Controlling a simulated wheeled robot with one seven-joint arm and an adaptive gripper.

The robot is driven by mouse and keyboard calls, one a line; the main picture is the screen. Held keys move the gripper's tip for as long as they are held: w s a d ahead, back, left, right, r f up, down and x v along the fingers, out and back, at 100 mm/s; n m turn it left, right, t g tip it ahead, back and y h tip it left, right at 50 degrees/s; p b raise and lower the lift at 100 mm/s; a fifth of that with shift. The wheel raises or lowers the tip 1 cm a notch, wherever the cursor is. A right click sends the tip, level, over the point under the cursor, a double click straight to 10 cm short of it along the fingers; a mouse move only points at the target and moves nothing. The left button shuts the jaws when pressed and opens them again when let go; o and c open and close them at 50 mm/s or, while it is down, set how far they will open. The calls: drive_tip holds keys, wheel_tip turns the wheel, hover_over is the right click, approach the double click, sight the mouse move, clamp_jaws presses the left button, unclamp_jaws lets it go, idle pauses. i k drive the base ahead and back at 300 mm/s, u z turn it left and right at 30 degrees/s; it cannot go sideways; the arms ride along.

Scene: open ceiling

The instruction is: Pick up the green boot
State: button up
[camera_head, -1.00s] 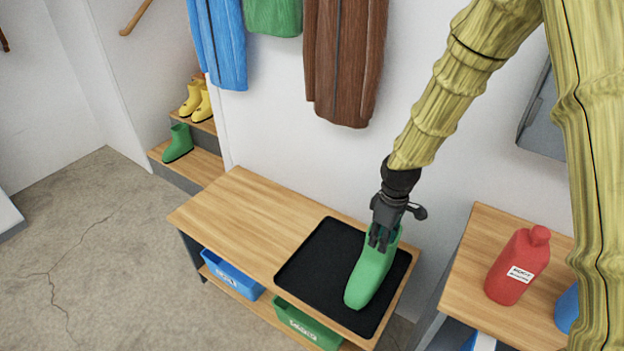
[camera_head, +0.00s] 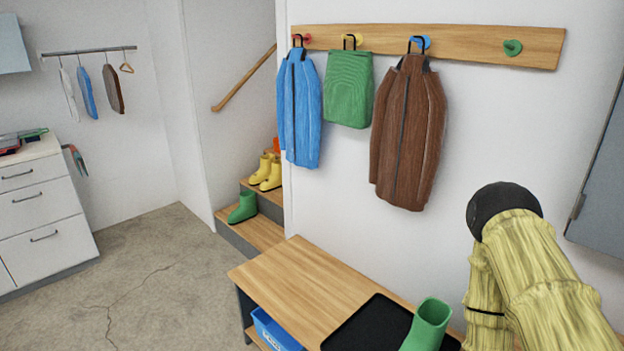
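A green boot (camera_head: 429,325) stands upright at the bottom of the view, over the black tray (camera_head: 366,329) on the wooden bench (camera_head: 308,277); its lower part is cut off by the frame edge. A second green boot (camera_head: 243,207) stands on the lowest step of the stairs at the left. My arm is folded at the right, beside the nearer boot. My gripper is not visible, so whether it holds anything cannot be seen.
Yellow boots (camera_head: 266,171) stand on a higher step. A blue jacket (camera_head: 300,108), a green garment (camera_head: 348,88) and a brown jacket (camera_head: 408,132) hang from a peg rail (camera_head: 470,44). A blue bin (camera_head: 274,332) sits under the bench. The floor (camera_head: 140,280) at left is clear.

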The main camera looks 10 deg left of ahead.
sight(247, 209)
drive_tip(key=u, duration=0.75)
drive_tip(key=i, duration=1.4)
drive_tip(key=u, duration=0.95)
drive_tip(key=i, duration=3.25)
drive_tip(key=z, duration=1.15)
drive_tip(key=i, duration=1.15)
drive_tip(key=z, duration=0.65)
